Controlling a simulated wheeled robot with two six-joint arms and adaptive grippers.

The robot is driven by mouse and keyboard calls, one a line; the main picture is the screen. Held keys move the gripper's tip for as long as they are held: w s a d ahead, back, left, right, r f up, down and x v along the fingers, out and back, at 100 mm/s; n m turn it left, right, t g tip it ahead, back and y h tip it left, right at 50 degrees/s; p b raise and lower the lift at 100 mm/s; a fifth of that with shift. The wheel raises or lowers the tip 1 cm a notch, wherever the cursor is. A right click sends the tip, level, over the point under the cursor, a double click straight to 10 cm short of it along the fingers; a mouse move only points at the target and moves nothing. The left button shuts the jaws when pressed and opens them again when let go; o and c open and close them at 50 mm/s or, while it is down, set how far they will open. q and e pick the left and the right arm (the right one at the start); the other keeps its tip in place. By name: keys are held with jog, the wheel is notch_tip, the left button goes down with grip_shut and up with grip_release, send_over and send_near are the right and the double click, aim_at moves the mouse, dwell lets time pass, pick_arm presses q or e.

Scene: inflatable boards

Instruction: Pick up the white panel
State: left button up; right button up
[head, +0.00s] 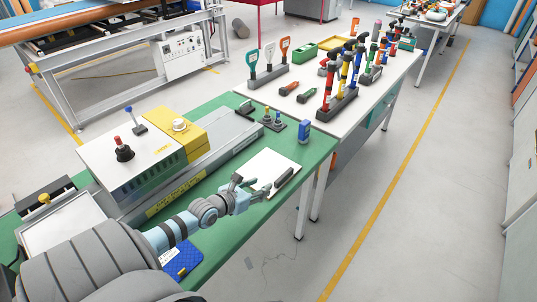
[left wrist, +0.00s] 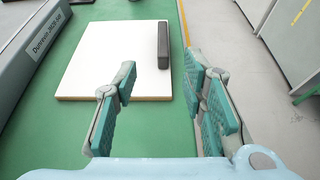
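The white panel (head: 262,165) lies flat on the green bench top near its right end. In the left wrist view the white panel (left wrist: 108,55) shows a tan front edge, with a dark grey bar (left wrist: 163,45) near its right side. The same bar (head: 285,177) shows in the head view. My left gripper (head: 252,190) is open and empty at the panel's near edge. In the left wrist view its teal-padded fingers (left wrist: 162,76) are spread, with the panel ahead of them. My right gripper is in neither view.
A grey and yellow machine (head: 190,150) stands on the green bench (head: 318,150) left of the panel. A blue box (head: 304,130) and a small dark stand (head: 274,121) are behind it. A blue item (head: 183,259) lies nearer me. Floor is clear to the right.

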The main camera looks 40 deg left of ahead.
aim_at(282, 177)
pick_arm(q)
jog(key=b+x, duration=0.8)
jog(key=x, duration=0.4)
jog(key=shift+d+f, duration=0.15)
jog(key=shift+w, duration=0.35)
grip_shut()
